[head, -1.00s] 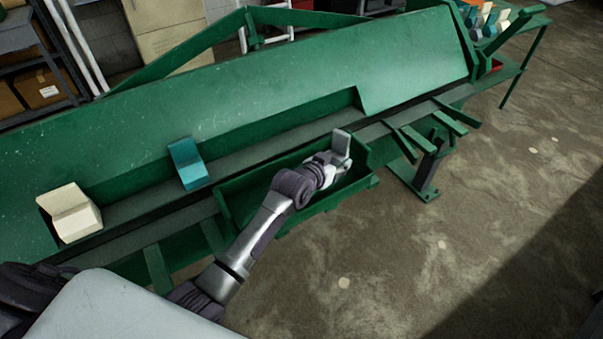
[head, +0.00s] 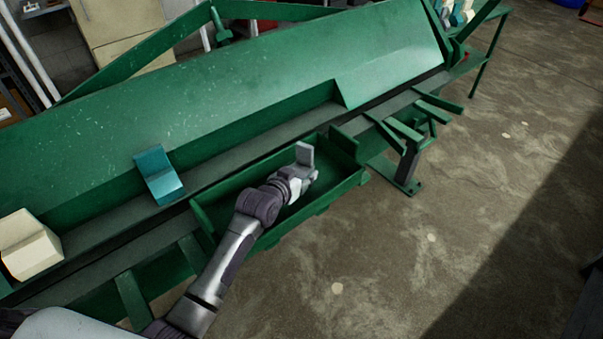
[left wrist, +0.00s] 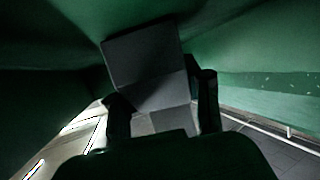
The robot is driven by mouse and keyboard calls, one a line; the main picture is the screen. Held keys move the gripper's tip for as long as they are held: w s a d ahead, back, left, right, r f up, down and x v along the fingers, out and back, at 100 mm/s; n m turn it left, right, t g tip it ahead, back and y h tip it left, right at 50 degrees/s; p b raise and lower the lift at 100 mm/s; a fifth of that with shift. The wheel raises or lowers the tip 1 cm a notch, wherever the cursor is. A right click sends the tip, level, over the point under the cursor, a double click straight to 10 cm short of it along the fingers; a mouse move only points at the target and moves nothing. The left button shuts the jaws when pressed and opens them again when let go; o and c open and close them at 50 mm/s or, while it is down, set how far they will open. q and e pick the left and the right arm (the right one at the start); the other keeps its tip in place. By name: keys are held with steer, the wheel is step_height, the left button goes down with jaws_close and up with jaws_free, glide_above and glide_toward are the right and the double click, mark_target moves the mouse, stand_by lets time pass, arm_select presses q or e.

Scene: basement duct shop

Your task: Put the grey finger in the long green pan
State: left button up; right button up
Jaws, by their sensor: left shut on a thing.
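The grey finger (head: 305,154) is an angled grey block. My left gripper (head: 300,176) is shut on it, with the block sticking up from the jaws in the head view. The long green pan (head: 206,222) is an open trough along the front of the green machine. The gripper and finger are over the pan's interior, towards its right part. I cannot tell how high above the floor of the pan they are. In the left wrist view the finger (left wrist: 146,62) sits between the two dark jaws (left wrist: 160,98). My right gripper is not in view.
A teal finger (head: 159,176) and a cream finger (head: 28,246) rest on the green machine (head: 240,85) to the left. Green brackets (head: 405,130) stick out right of the pan. More coloured blocks lie at the top right. The concrete floor (head: 470,200) in front is clear.

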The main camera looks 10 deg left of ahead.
arm_select(q)
steer(key=o, duration=1.3)
steer(key=shift+w+f, duration=0.1)
steer(key=shift+f, duration=0.1)
steer(key=shift+r, duration=0.1)
steer(key=shift+r, duration=0.25)
steer(key=shift+s, duration=0.4)
steer(key=v, duration=1.1)
steer(key=shift+a+r, duration=0.1)
steer(key=shift+r, duration=0.1)
